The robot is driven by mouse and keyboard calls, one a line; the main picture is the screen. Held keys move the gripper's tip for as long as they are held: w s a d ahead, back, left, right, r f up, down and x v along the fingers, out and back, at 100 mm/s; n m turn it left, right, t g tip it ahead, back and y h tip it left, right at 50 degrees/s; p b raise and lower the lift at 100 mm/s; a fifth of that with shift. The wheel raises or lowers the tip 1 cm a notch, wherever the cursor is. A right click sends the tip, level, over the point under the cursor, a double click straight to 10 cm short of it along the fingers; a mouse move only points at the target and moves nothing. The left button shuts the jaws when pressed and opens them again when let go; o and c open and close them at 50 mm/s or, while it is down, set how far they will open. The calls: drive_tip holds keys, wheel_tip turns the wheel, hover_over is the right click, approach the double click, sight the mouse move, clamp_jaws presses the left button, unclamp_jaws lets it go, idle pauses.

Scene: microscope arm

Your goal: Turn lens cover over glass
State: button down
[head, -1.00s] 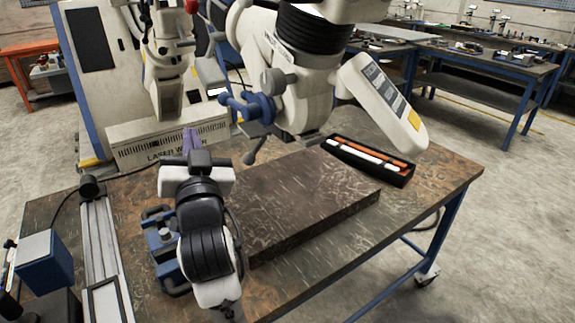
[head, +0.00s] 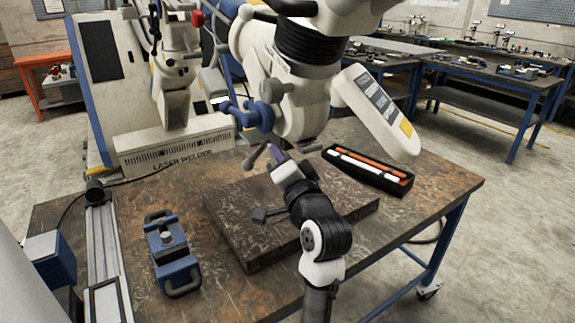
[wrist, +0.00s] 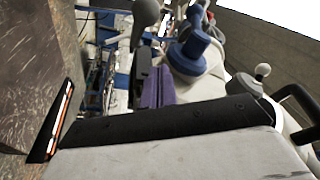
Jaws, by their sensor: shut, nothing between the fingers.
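The white microscope head (head: 303,105) hangs over the bench on its jointed arm. A blue knob assembly (head: 262,112) with grey levers is on its left side; in the wrist view a blue knob (wrist: 190,52) and a grey round-ended lever (wrist: 146,12) show just beyond the fingers. I cannot make out the lens cover or the glass clearly. My gripper (head: 277,152) has purple fingers, shut and empty, just below the head and close to the levers. The fingers also show in the wrist view (wrist: 158,80). Contact cannot be told.
A dark stone slab (head: 240,230) lies beneath my arm. A black tray (head: 385,183) with orange and white sticks is right of it. A blue clamp block (head: 172,255) stands at left. The laser welder (head: 180,145) is behind. The bench's front right is clear.

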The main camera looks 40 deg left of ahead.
drive_tip(key=shift+s+a+f+p, duration=0.25)
drive_tip(key=shift+s+a+f, duration=0.05)
drive_tip(key=shift+a, duration=0.25)
drive_tip(key=shift+s+a+f+p, duration=0.2)
drive_tip(key=shift+s+a+f, duration=0.1)
drive_tip(key=shift+a, duration=0.2)
drive_tip(key=shift+s+a+f+p, duration=0.25)
drive_tip(key=shift+s+a, duration=0.05)
drive_tip(key=shift+a, duration=0.25)
drive_tip(key=shift+a, duration=0.1)
